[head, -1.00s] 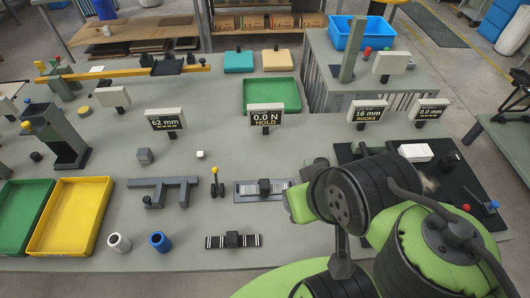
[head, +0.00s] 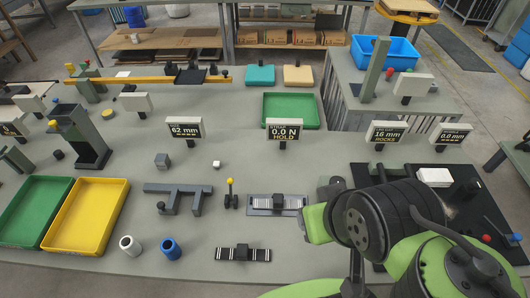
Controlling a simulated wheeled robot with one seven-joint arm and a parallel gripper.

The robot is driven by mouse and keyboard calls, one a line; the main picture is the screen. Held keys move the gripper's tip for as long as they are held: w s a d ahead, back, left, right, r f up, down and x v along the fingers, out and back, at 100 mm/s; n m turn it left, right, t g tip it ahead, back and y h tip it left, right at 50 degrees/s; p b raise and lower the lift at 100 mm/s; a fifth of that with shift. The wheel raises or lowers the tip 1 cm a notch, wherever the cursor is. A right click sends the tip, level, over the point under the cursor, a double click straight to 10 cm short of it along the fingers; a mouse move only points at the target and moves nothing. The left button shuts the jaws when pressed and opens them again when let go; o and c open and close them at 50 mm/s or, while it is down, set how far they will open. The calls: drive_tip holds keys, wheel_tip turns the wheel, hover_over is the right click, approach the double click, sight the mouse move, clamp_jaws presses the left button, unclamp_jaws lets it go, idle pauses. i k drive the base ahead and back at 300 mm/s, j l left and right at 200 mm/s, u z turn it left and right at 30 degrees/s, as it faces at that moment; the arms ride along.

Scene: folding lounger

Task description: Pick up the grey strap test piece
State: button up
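A short dark strap with pale stripes and a black block at its middle (head: 242,254) lies flat near the front edge of the table (head: 330,262). It looks like the strap test piece, though it appears more black than grey. Behind it and a little right is a flat grey fixture (head: 258,203) with a pale ribbed face and a black block on it. My green and black arm is folded at the lower right, to the right of the strap. My gripper cannot be made out in the head view.
A sign reading 0.0 N HOLD (head: 283,133) stands behind the fixture. A small yellow-topped lever (head: 230,193), a blue cup (head: 170,248) and a white cup (head: 130,245) stand left. Yellow (head: 84,243) and green (head: 24,238) trays lie farther left. A black mat (head: 470,205) lies right.

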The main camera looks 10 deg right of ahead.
sight(277, 203)
drive_tip(key=l+u, duration=0.15)
drive_tip(key=u, duration=0.3)
drive_tip(key=k+l+u, duration=0.1)
drive_tip(key=u, duration=0.4)
drive_tip(key=k+u, duration=0.1)
drive_tip(key=u, duration=0.35)
drive_tip(key=k+l+u, duration=0.1)
drive_tip(key=u, duration=0.35)
drive_tip(key=k+u, duration=0.1)
drive_tip(key=u, duration=0.4)
drive_tip(key=k+u, duration=0.1)
drive_tip(key=u, duration=0.35)
drive_tip(key=k+j+u, duration=0.1)
drive_tip(key=u, duration=0.4)
